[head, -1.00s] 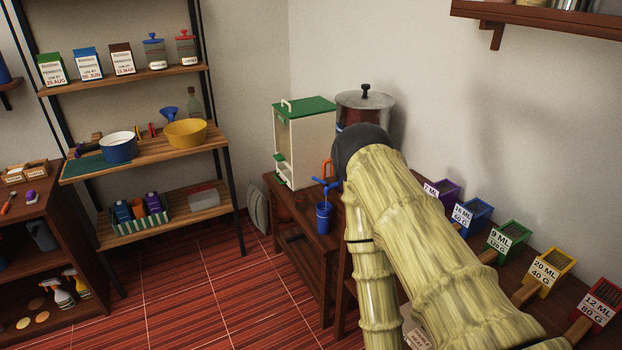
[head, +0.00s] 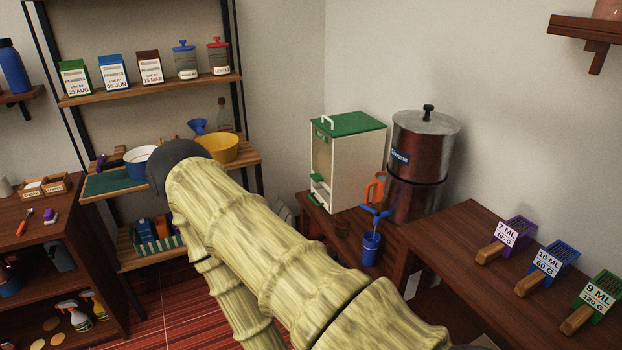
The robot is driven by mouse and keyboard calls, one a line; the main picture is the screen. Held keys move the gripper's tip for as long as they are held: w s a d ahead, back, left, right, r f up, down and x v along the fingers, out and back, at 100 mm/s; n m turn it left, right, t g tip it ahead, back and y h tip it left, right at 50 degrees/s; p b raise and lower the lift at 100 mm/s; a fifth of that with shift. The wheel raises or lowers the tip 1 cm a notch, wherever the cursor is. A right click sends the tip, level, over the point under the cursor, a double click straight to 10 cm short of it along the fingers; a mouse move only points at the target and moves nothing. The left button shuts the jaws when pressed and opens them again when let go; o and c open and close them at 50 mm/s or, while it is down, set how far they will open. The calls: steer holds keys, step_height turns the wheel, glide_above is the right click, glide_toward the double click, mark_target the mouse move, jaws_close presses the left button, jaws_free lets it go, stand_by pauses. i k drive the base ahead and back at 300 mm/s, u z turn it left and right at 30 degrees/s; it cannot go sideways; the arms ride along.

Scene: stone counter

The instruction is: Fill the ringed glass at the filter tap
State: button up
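The steel filter (head: 420,165), a tall cylinder with a black-knobbed lid and a blue label, stands in the back corner on a low wooden stand. A blue tap-like fitting (head: 375,213) shows in front of it, with a blue cup-like vessel (head: 371,248) below. I cannot identify the ringed glass. My bamboo-patterned arm crosses the middle of the head view. My gripper does not show.
A white cabinet with a green top (head: 346,160) stands left of the filter, with an orange handled object (head: 375,188) beside it. Labelled boxes with wooden handles (head: 513,236) line the right counter (head: 470,235). A shelf rack (head: 150,88) stands at the left. Red floor shows between.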

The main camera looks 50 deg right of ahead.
mark_target(376, 213)
steer(key=u, duration=0.05)
steer(key=i, duration=0.65)
steer(key=z, duration=0.75)
steer(key=i, duration=0.6)
steer(key=z, duration=0.75)
